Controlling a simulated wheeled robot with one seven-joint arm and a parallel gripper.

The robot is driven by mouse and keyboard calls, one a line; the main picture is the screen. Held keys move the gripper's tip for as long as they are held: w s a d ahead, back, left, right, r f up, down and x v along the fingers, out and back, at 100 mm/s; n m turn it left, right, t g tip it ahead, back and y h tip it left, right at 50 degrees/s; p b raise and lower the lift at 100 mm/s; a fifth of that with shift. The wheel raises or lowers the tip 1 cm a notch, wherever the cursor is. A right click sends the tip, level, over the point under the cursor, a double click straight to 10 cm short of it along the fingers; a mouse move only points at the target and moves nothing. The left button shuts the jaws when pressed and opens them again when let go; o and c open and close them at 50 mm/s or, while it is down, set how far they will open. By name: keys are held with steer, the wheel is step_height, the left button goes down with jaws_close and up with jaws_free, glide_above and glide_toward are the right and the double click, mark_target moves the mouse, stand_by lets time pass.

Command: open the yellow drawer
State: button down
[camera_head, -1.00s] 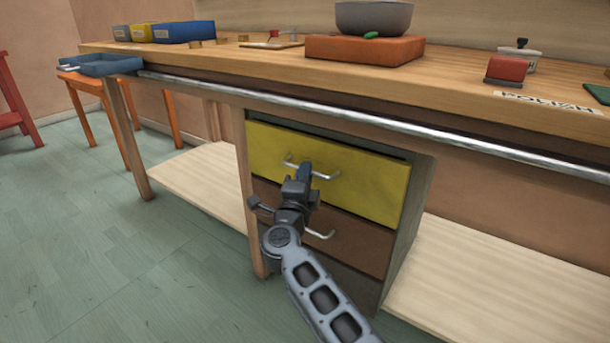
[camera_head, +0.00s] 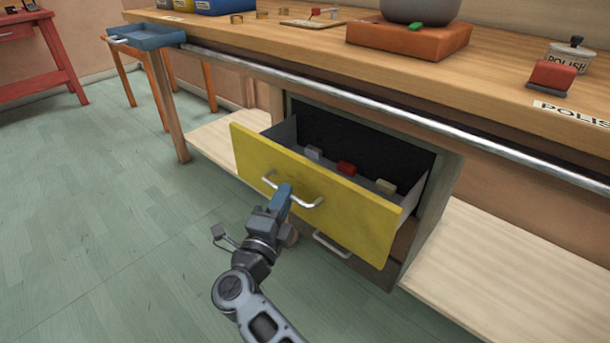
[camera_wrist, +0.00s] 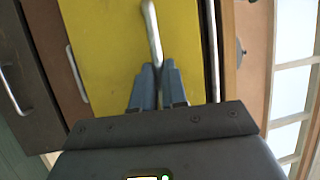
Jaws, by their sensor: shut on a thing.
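The yellow drawer (camera_head: 330,200) under the workbench stands well pulled out, its inside showing. Several small things lie in it, among them a red one (camera_head: 347,168) and a cream one (camera_head: 386,187). Its silver bar handle (camera_head: 312,203) is on the front. My gripper (camera_head: 283,192) is shut on the middle of that handle. In the wrist view the fingers (camera_wrist: 158,72) close on the handle (camera_wrist: 151,30) against the yellow front. The fingers hide part of the handle.
A brown drawer with a silver handle (camera_head: 332,245) is below. A metal rail (camera_head: 400,122) runs along the bench edge above. A blue tray (camera_head: 150,37) sticks out at the bench's left end. The green floor (camera_head: 110,200) at left is clear.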

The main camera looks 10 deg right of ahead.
steer(key=shift+s+a, duration=0.8)
steer(key=shift+a, duration=0.2)
steer(key=shift+s+a, duration=0.75)
steer(key=shift+a, duration=0.25)
steer(key=c, duration=1.2)
jaws_free()
steer(key=shift+o, duration=0.2)
steer(key=p+v, duration=0.1)
steer(key=v, duration=0.6)
steer(key=shift+s+a, duration=0.2)
steer(key=shift+s, duration=0.1)
